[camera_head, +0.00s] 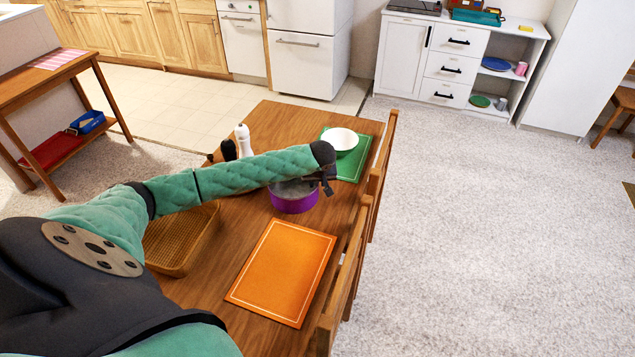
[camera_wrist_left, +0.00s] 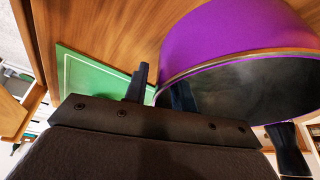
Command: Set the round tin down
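The round tin (camera_head: 294,204) is a purple open tin with a grey inside. It appears upright on the wooden table, between the orange mat (camera_head: 282,270) and the green mat (camera_head: 354,171). My left gripper (camera_head: 322,184) is at its far right rim. My right gripper is not in view.
A white bowl (camera_head: 340,139) sits on the green mat. A white shaker (camera_head: 243,139) and a dark one (camera_head: 228,149) stand behind my arm. A wicker tray (camera_head: 176,262) lies left. Chair backs (camera_head: 347,275) line the right table edge. The orange mat is bare.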

